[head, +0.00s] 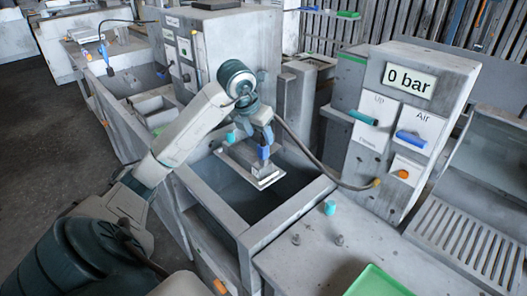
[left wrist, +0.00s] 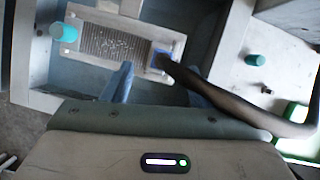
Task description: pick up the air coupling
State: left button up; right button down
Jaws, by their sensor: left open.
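The air coupling (head: 263,153) is a small blue piece at the end of a dark hose. In the head view it is just below my left gripper (head: 262,137), at a grey plate-like part (head: 240,160) over the open basin. In the left wrist view the coupling (left wrist: 161,58) is at the right end of that part, which has a ribbed face (left wrist: 105,42). My left gripper is open, with a finger to the left of the coupling in that view. I cannot tell whether it touches the coupling. My right gripper is not in view.
The dark hose (head: 318,163) runs to an orange fitting (head: 376,182) on the panel reading "0 bar" (head: 408,80). The panel has a turquoise "Up" handle (head: 363,117) and a blue "Air" handle (head: 411,139). A green tray (head: 376,283) lies at the front right. Basin walls surround the part.

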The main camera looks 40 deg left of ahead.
aim_at(264, 145)
pick_arm(q)
jog(key=p+x, duration=0.2)
jog(key=x, duration=0.3)
jog(key=shift+w+d+f, duration=0.2)
jog(key=shift+w+f, duration=0.05)
jog(key=shift+f, duration=0.05)
jog(key=shift+w+f, duration=0.1)
jog(key=shift+f, duration=0.15)
grip_shut()
